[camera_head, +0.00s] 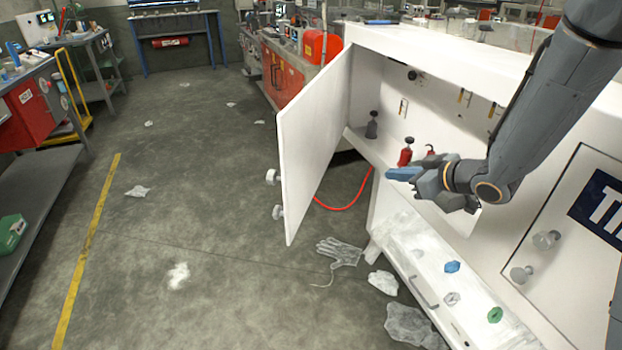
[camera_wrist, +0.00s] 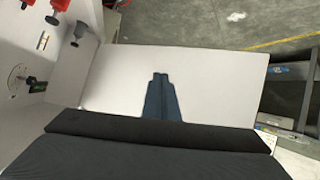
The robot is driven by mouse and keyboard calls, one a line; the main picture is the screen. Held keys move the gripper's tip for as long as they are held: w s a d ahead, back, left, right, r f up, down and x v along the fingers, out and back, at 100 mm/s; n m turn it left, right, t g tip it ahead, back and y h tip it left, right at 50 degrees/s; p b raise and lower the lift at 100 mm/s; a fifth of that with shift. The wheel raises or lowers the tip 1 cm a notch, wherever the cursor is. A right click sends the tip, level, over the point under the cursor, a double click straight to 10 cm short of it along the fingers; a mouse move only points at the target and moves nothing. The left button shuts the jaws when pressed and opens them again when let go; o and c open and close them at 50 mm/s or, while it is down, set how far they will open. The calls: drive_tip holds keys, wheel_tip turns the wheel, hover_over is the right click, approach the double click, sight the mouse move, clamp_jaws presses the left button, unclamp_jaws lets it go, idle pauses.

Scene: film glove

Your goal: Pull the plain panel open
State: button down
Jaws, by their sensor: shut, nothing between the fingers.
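The plain panel (camera_head: 318,130) is a white door on the left of the white cabinet (camera_head: 400,42). It stands swung open, out over the floor, with two grey knobs (camera_head: 275,194) on its outer face. My gripper (camera_head: 392,174) is in front of the cabinet opening, to the right of the panel and apart from it in the head view. Its blue fingers are shut with nothing between them. In the wrist view, the fingers (camera_wrist: 160,78) point toward the panel's plain white face (camera_wrist: 215,85), with no knobs on that face. Whether they touch it cannot be told.
Red (camera_head: 405,157) and dark (camera_head: 372,124) valves stand inside the cabinet. A second door with a blue label (camera_head: 605,200) is shut at right. A film-covered front (camera_head: 420,262) with coloured knobs sits below. A clear glove (camera_head: 340,252) lies on the floor. Floor left of the panel is open.

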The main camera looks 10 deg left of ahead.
drive_tip(key=s+a+n+g+y, duration=0.2)
drive_tip(key=s+a+n+y, duration=0.1)
drive_tip(key=s+a+y, duration=0.15)
drive_tip(key=n+g+y, duration=0.3)
drive_tip(key=g+y, duration=0.2)
approach(293, 174)
drive_tip(key=a+p, duration=0.2)
drive_tip(key=a, duration=0.2)
drive_tip(key=shift+w+a+p, duration=0.25)
drive_tip(key=shift+a+p, duration=0.05)
drive_tip(key=shift+p, duration=0.1)
drive_tip(key=shift+w+a+f, duration=0.1)
drive_tip(key=shift+w+a, duration=0.05)
drive_tip(key=shift+a, duration=0.4)
